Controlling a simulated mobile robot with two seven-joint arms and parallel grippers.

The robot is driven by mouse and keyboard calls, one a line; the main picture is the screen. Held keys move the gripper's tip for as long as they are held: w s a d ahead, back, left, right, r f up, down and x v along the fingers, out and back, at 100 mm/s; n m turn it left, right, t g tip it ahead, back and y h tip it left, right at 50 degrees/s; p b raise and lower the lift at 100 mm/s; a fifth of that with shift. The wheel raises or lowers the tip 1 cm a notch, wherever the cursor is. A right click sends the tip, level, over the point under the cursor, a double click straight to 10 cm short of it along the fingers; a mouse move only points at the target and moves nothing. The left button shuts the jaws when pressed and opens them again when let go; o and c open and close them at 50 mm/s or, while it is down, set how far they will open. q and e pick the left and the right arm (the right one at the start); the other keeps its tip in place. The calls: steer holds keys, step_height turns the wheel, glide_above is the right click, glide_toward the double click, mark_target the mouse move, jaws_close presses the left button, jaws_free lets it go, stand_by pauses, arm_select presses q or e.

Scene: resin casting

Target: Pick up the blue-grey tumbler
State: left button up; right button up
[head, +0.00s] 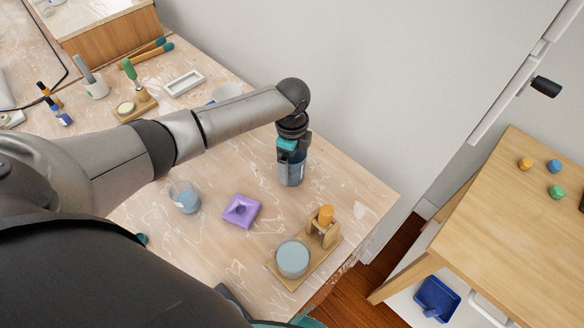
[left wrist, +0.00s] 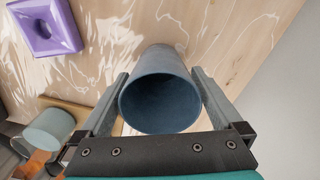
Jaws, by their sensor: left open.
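The blue-grey tumbler (head: 291,172) stands upright on the workbench, below the end of my left arm in the head view. In the left wrist view the tumbler (left wrist: 160,98) shows its open rim and dark, empty-looking inside. My left gripper (left wrist: 160,92) is open, with one finger on each side of the tumbler. A small gap seems to show at the fingers; I cannot tell whether either touches. In the head view the left gripper (head: 291,150) is at the tumbler's upper part and hides its rim. My right gripper is not in view.
A purple mould (head: 242,211) and a clear cup with blue liquid (head: 185,197) stand left of the tumbler. A wooden stand (head: 322,242) with a pale blue round piece (head: 293,259) is nearer the front. A wall rises behind the workbench (head: 345,190).

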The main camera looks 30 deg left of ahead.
arm_select(q)
steer(key=shift+f, duration=0.9)
steer(key=shift+c, duration=0.2)
steer(key=shift+r, duration=0.1)
steer(key=c, duration=1.2)
